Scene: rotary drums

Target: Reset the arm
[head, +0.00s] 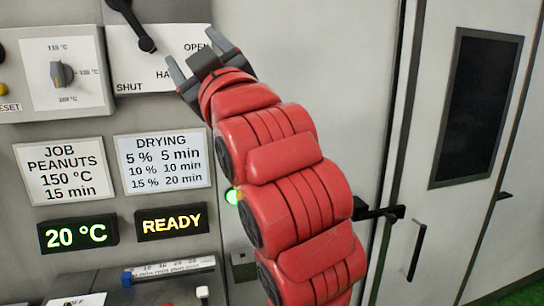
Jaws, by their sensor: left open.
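My left arm, red with dark joints, rises from the bottom middle of the head view. Its gripper (192,50) is open and empty, with its two fingers apart in front of the lever plate (135,72). The plate's label reads SHUT at left and OPEN at right, with a middle word partly hidden by the gripper. The black lever (134,26) hangs down and slightly right from the top edge, its knob left of the fingers and apart from them. My right gripper is not in view.
A temperature dial (63,74) is at left. Below are a job card (64,170), a drying card (163,162), a green 20 °C display (78,233) and a yellow READY display (172,222). A green lamp (233,197) is beside my arm. A door with a dark window (476,108) stands right.

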